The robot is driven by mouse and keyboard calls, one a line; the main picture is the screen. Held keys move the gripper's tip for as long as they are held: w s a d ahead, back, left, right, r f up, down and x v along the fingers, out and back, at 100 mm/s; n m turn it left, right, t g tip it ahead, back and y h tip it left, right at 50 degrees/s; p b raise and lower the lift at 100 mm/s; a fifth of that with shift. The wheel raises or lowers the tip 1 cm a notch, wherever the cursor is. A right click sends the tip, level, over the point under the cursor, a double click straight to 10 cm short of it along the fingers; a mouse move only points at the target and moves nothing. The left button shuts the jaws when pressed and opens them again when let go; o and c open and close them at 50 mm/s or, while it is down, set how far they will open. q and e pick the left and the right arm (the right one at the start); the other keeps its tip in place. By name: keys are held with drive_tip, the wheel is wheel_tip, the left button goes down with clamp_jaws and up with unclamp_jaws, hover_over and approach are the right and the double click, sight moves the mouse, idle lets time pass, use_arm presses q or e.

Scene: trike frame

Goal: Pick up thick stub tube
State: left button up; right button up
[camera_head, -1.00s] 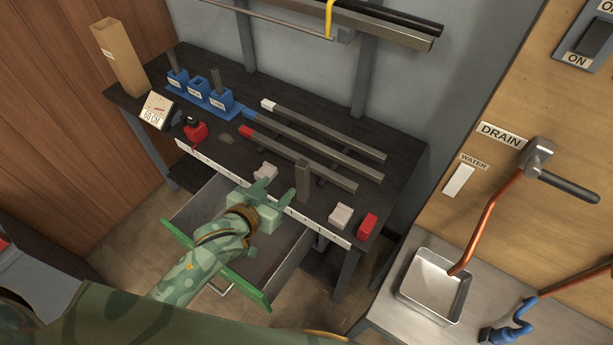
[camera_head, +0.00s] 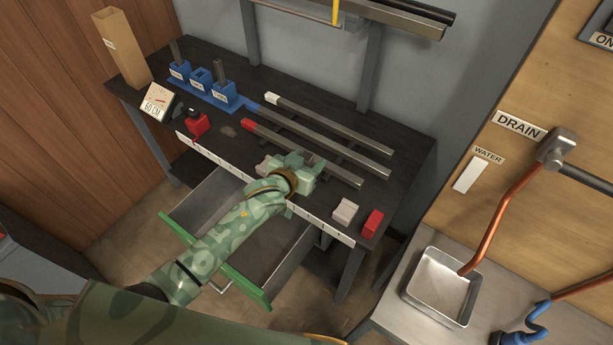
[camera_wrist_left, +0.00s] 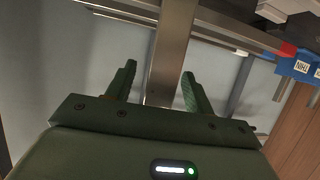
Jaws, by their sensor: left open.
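The thick stub tube (camera_wrist_left: 172,55) is a grey square metal tube. In the left wrist view it runs between the two fingers of my left gripper (camera_wrist_left: 158,72), with gaps showing beside it. The fingers are open and not closed on it. In the head view my left gripper (camera_head: 307,166) is over the front part of the dark workbench (camera_head: 225,150) and mostly hides the tube. My right gripper is not in view.
Long tubes (camera_head: 325,135) lie behind the gripper. Blue holders (camera_head: 223,92) with upright stubs stand at the back left. A grey block (camera_head: 345,210) and red block (camera_head: 372,223) sit to the right. An open drawer (camera_head: 215,260) juts out below.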

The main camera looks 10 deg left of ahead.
use_arm(q)
drive_tip(key=shift+s, duration=0.1)
drive_tip(key=shift+c, duration=0.3)
clamp_jaws()
drive_tip(key=shift+r, duration=0.1)
